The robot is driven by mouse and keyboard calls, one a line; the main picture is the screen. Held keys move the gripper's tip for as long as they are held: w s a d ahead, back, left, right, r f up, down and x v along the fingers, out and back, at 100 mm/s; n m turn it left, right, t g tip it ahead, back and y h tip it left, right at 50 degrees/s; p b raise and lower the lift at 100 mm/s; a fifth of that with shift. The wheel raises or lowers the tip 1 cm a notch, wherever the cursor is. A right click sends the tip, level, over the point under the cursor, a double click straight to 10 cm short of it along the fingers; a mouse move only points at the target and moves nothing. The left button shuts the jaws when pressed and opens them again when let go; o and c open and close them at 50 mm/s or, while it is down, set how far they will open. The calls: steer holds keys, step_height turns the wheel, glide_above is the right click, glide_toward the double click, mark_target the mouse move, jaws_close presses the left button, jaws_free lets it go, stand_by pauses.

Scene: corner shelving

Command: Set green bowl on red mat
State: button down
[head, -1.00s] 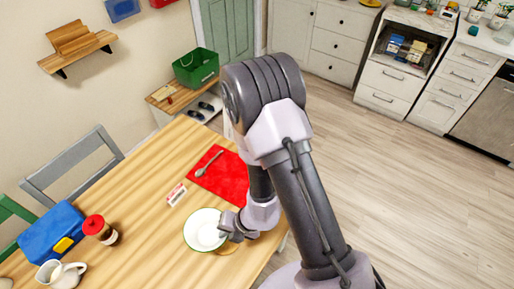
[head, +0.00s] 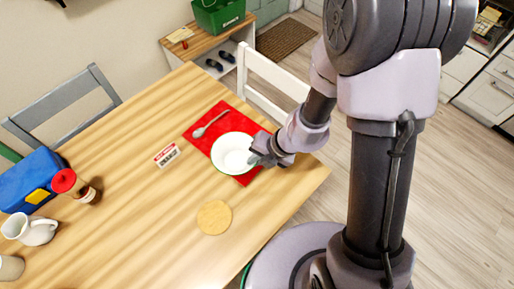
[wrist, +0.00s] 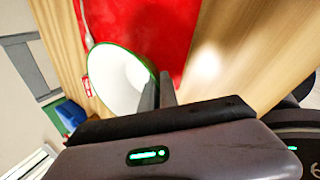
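The green bowl (head: 232,160), white inside with a green rim, is over the lower right part of the red mat (head: 207,138) in the head view. I cannot tell whether it touches the mat or hangs just above it. My gripper (head: 262,157) is at the bowl's right edge. In the wrist view the bowl (wrist: 118,78) is tilted in the picture, with the red mat (wrist: 150,25) behind it. The two fingers (wrist: 158,92) are close together with the bowl's rim between them.
A spoon (head: 212,123) lies on the mat left of the bowl. A round wooden coaster (head: 214,217) and a small label card (head: 167,155) lie on the table. A blue box (head: 30,180), red-lidded jar (head: 75,186) and white pitcher (head: 30,230) stand at the left.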

steer(key=w, duration=0.4)
steer(key=w+p, duration=0.1)
steer(key=w, duration=0.3)
steer(key=shift+d+f, duration=0.15)
steer(key=shift+d, duration=0.05)
step_height(320, 180, down, 4)
steer(key=b, duration=0.3)
steer(key=shift+w, duration=0.15)
steer(key=c, duration=1.6)
jaws_free()
